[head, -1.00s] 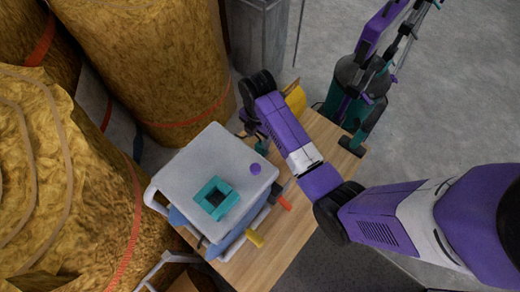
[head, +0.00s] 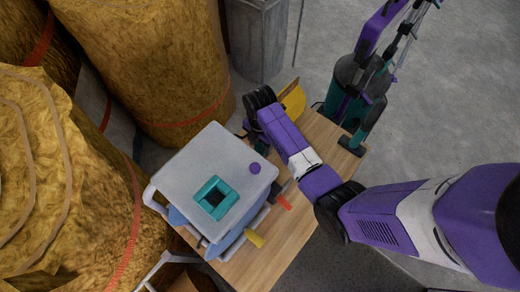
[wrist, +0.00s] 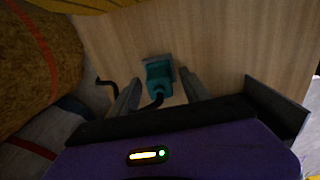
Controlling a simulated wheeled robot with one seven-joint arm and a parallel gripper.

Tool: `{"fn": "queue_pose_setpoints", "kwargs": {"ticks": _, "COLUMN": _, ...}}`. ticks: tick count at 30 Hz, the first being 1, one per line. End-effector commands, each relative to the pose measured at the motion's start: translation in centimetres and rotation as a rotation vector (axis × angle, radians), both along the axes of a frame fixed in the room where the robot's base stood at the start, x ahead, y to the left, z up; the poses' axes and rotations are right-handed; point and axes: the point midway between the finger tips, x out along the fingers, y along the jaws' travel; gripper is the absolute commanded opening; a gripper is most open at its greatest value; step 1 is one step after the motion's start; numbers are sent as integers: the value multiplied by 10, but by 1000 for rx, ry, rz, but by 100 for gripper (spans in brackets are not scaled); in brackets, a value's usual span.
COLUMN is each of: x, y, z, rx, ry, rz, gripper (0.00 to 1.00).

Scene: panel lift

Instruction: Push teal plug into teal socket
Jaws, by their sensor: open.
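The teal plug (wrist: 158,76) lies on the wooden table in the wrist view, with a black cable running from it. My gripper (wrist: 160,80) is open, with one finger on each side of the plug. I cannot tell whether either finger touches it. In the head view a bit of the plug (head: 262,147) shows beside the box, and my arm hides the fingers. The teal socket (head: 227,206) is a square frame with a dark opening on top of the grey box, to the left of my arm.
The grey-topped box (head: 190,165) stands on the wooden table (head: 290,235), with red and yellow handles at its side. A yellow object (head: 294,101) lies at the table's far end. Straw bales (head: 150,60) crowd the left. A purple and teal machine (head: 358,85) stands behind the table.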

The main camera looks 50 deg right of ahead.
Motion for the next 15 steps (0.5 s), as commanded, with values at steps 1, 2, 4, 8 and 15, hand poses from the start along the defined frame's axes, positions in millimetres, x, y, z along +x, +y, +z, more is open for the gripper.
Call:
{"fn": "queue_pose_setpoints", "kwargs": {"ticks": 1, "x": 0, "y": 0, "z": 0, "rx": 0, "ry": 0, "rz": 0, "gripper": 55}}
{"fn": "queue_pose_setpoints", "kwargs": {"ticks": 2, "x": 0, "y": 0, "z": 0, "rx": 0, "ry": 0, "rz": 0, "gripper": 55}}
{"fn": "queue_pose_setpoints", "kwargs": {"ticks": 4, "x": 0, "y": 0, "z": 0, "rx": 0, "ry": 0, "rz": 0, "gripper": 55}}
{"fn": "queue_pose_setpoints", "kwargs": {"ticks": 8, "x": 0, "y": 0, "z": 0, "rx": 0, "ry": 0, "rz": 0, "gripper": 41}}
{"fn": "queue_pose_setpoints", "kwargs": {"ticks": 15, "x": 0, "y": 0, "z": 0, "rx": 0, "ry": 0, "rz": 0, "gripper": 0}}
